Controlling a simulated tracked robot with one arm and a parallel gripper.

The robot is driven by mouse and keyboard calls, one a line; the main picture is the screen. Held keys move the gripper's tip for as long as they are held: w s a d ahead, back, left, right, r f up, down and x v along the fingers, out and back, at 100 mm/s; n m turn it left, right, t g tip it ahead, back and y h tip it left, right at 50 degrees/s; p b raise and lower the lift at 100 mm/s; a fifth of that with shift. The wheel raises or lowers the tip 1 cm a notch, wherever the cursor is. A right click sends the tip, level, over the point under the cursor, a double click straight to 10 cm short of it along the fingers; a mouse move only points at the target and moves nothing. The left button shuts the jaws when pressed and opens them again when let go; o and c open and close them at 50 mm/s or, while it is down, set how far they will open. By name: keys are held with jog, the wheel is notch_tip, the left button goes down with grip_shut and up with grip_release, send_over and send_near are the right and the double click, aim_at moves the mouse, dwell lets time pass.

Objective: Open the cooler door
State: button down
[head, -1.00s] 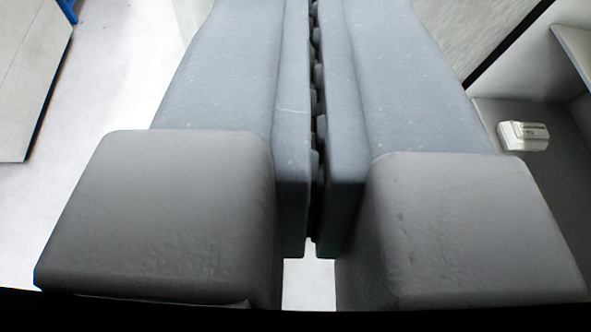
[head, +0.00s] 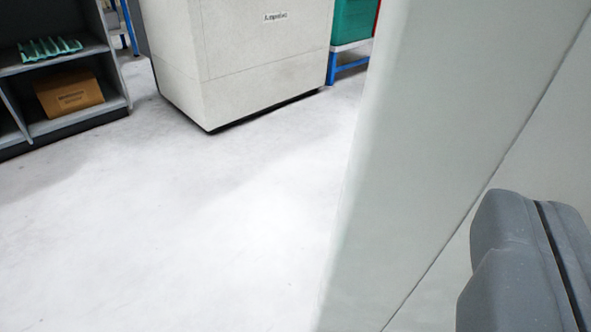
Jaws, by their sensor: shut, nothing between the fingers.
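A tall pale grey-green panel (head: 425,150) fills the right side of the view, with a thin dark seam running down it. It may be part of the cooler or its door; I cannot tell which. No handle shows on it. My gripper (head: 542,215) is at the lower right edge, partly cut off by the frame. Its two grey fingers are shut together with nothing between them. It appears in front of the panel; I cannot tell whether it touches it.
A white cabinet (head: 245,55) with a small label stands at the back. A dark shelf unit (head: 70,122) at the left holds a green egg tray (head: 50,48) and a cardboard box (head: 68,93). A green crate (head: 354,20) is on a blue-legged stand. The white floor (head: 170,230) is clear.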

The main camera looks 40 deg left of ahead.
jog(key=s+a+f+b+x, duration=0.1)
jog(key=a+b+x, duration=0.1)
jog(key=x, duration=1)
jog(key=shift+w+a+f+m+t+y+b, duration=0.25)
jog(key=shift+w+a+m+t+y+b, duration=0.05)
jog(key=shift+w+a+y+b, duration=0.1)
dwell(0.3)
